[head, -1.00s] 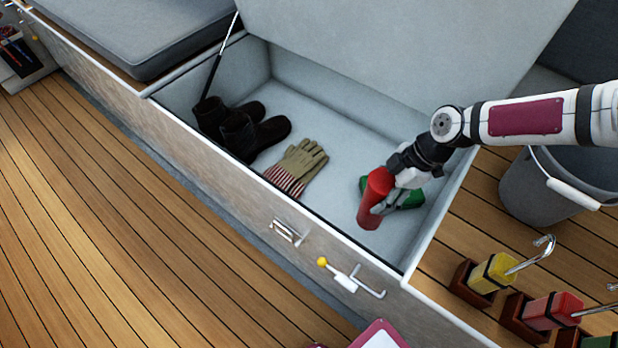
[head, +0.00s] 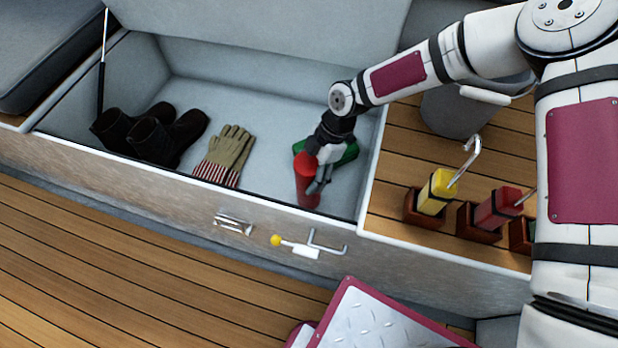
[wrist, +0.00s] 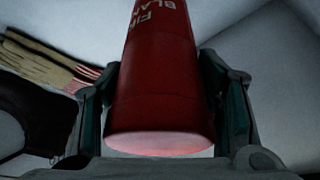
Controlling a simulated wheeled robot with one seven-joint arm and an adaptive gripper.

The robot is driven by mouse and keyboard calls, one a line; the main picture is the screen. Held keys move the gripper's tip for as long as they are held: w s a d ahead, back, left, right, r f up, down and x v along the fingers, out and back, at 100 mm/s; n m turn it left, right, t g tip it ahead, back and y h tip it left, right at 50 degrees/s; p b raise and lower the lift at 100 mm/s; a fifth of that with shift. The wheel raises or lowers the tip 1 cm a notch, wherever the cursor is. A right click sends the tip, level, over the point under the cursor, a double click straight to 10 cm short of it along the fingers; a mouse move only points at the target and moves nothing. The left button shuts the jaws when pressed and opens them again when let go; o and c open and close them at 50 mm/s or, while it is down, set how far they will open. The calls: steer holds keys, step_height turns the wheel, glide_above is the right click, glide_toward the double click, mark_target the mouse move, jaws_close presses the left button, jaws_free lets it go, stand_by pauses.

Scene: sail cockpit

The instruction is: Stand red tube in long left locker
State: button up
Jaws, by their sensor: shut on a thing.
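The red tube (head: 306,180) is upright, or nearly so, inside the open long locker (head: 255,120), near its front wall and right end. My gripper (head: 321,178) is shut on it from the right side. In the wrist view the red tube (wrist: 160,85), with pale lettering, fills the space between the two fingers (wrist: 165,110). I cannot tell whether its lower end touches the locker floor. A green object (head: 345,153) lies on the locker floor just behind my gripper, partly hidden by it.
Dark boots (head: 170,135) and striped gloves (head: 227,155) lie in the locker to the left. The lid stands open behind. A latch (head: 300,247) is on the front wall.

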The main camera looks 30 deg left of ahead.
steer(key=shift+f, duration=1.1)
steer(key=shift+f+b, duration=0.15)
steer(key=shift+b, duration=0.2)
steer(key=o, duration=1.6)
steer(key=p+v, duration=0.4)
steer(key=v, duration=0.8)
steer(key=shift+a+p, duration=0.1)
steer(key=shift+p, duration=0.2)
